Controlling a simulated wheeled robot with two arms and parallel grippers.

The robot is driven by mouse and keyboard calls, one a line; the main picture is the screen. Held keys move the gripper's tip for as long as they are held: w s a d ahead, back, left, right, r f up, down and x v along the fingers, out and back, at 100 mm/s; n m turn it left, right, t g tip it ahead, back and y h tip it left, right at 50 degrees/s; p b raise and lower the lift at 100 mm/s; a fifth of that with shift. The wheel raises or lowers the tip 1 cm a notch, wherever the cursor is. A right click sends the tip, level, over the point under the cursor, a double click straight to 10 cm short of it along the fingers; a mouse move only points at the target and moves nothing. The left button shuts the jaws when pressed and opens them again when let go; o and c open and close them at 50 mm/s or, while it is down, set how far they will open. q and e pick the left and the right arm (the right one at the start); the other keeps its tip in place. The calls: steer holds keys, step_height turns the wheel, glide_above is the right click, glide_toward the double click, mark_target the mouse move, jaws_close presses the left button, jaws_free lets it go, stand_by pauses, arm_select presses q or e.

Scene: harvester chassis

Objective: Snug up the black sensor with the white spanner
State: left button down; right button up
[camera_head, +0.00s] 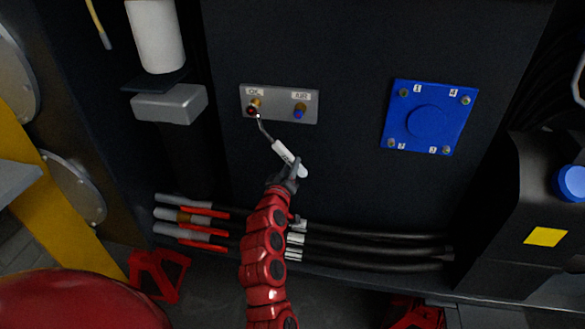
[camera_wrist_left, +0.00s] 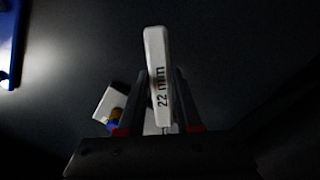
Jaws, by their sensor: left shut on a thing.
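The white spanner (camera_head: 285,153) is in my left gripper (camera_head: 288,180), which is shut on its white handle. The handle also shows in the left wrist view (camera_wrist_left: 157,60), marked "22 mm". Its thin grey shaft reaches up and left towards the grey plate (camera_head: 280,117). The black sensor (camera_head: 252,111) sits on a brass fitting under the OIL label at the plate's left. The spanner's head is close beside or at this sensor; I cannot tell whether it is around it. My right gripper is not in view.
A blue sensor (camera_head: 299,113) sits under the AIR label, close to the right. A blue square cover (camera_head: 430,118) is farther right. A grey ledge with a white cylinder (camera_head: 156,36) stands at upper left. Cables and hoses (camera_head: 375,246) run below. Dark panel between is bare.

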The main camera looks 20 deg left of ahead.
arm_select(q)
steer(key=a+b, duration=0.1)
steer(key=f+m+b, duration=0.1)
steer(key=a+b, duration=0.1)
steer(key=shift+s+a+f+m+b, duration=0.3)
steer(key=shift+a+m+b, duration=0.05)
steer(key=shift+m, duration=0.05)
stand_by(0.4)
